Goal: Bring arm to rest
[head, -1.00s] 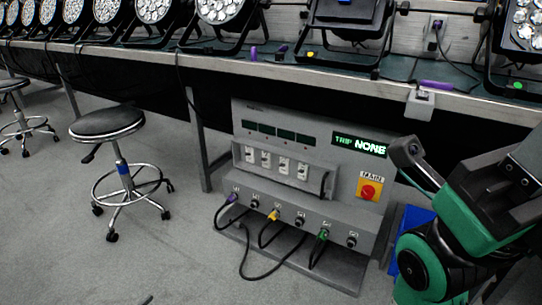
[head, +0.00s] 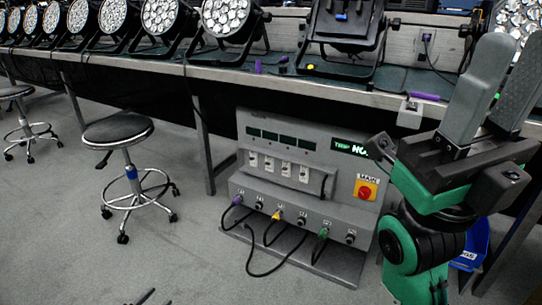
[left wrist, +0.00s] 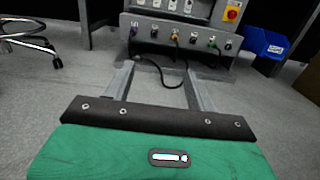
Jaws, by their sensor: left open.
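My left gripper (head: 152,298) shows only as dark fingertips at the bottom edge of the head view. In the left wrist view (left wrist: 160,85) its two grey fingers are apart with nothing between them. They point over bare floor toward the grey power panel, and it is clear of everything. My other arm, green, black and grey, fills the right side of the head view.
The power panel (head: 258,205) with cables and a red main switch (head: 366,190) stands under the bench (head: 285,80). A stool (head: 118,130) is at left. A blue bin (left wrist: 270,43) is right of the panel. Par cans (head: 228,18) line the bench. The floor between is clear.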

